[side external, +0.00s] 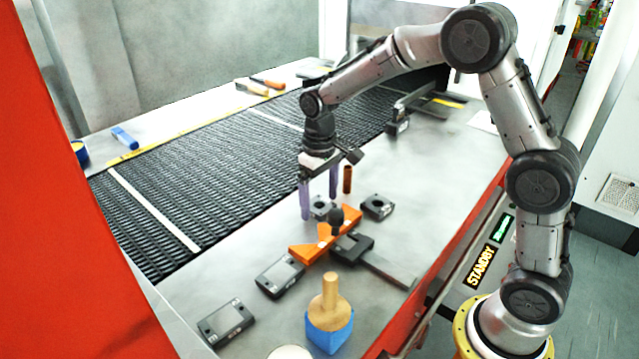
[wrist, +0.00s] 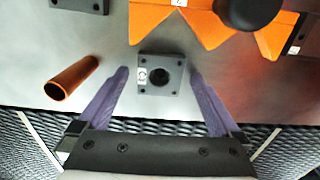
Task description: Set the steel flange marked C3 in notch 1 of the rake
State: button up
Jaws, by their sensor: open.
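A small square dark-grey steel flange (wrist: 173,88) with a round centre hole lies flat on the steel table. Its white label starts with what looks like a C; the rest is hard to read. In the side view the flange (side external: 320,210) sits just beyond the rake. My gripper (side external: 319,205) is open, pointing down, with its purple fingers on either side of the flange; contact is not clear. The orange rake (side external: 303,253) has V-shaped notches, also seen in the wrist view (wrist: 205,22). Its small number tags are not clearly readable, so notch 1 cannot be picked out.
A second flange (side external: 378,207) lies to the right. A copper tube (wrist: 72,78) is close to one finger. A black knob (wrist: 250,8) rises over the rake. Black boxes (side external: 280,274), a blue-based wooden-handled tool (side external: 330,318) and the mesh belt (side external: 190,190) surround the area.

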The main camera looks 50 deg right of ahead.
aim_at(320, 209)
notch_tip(320, 209, up, 12)
dwell(0.4)
jog(key=s+r+t, duration=0.2)
jog(key=s, duration=0.5)
jog(key=s+r+t, duration=0.1)
jog(key=s+r, duration=0.2)
jog(key=s, duration=0.5)
jog(key=s+f+t, duration=0.2)
jog(key=s+f, duration=0.2)
jog(key=s, duration=0.7)
jog(key=shift+s+f+t, duration=0.15)
jog(key=shift+f+t, duration=0.05)
jog(key=shift+t, duration=0.1)
